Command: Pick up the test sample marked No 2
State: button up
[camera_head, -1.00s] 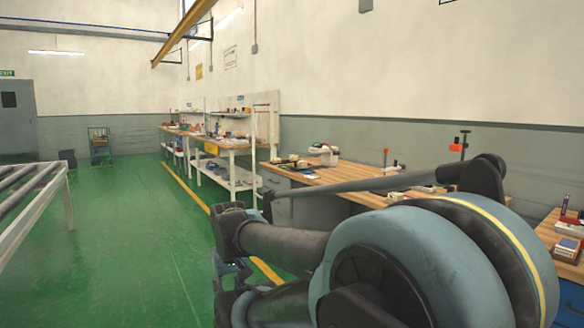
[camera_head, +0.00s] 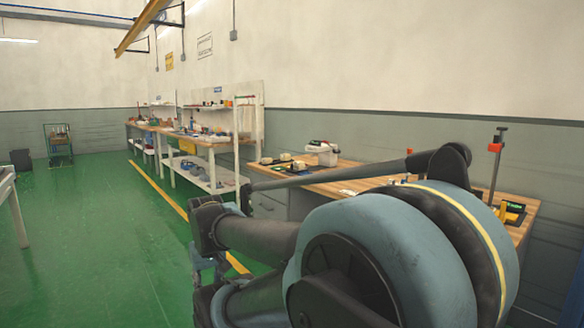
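No test sample marked No 2 can be made out in this view; the small things on the benches are too small to read. My gripper (camera_head: 207,268) shows only in part, low at the left end of my folded arm. It is dark and partly hidden by the arm links, so its fingers cannot be judged. No object is seen in it.
A wooden workbench (camera_head: 345,185) stands along the right wall, carrying a white device (camera_head: 322,153), a yellow-black tool (camera_head: 511,212) and a red-topped clamp (camera_head: 494,160). White-legged benches (camera_head: 212,147) stand farther back.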

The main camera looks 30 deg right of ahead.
aim_at(298, 165)
jog(key=i, duration=1.55)
jog(key=z, duration=1.6)
jog(key=i, duration=0.95)
jog(key=u, duration=0.05)
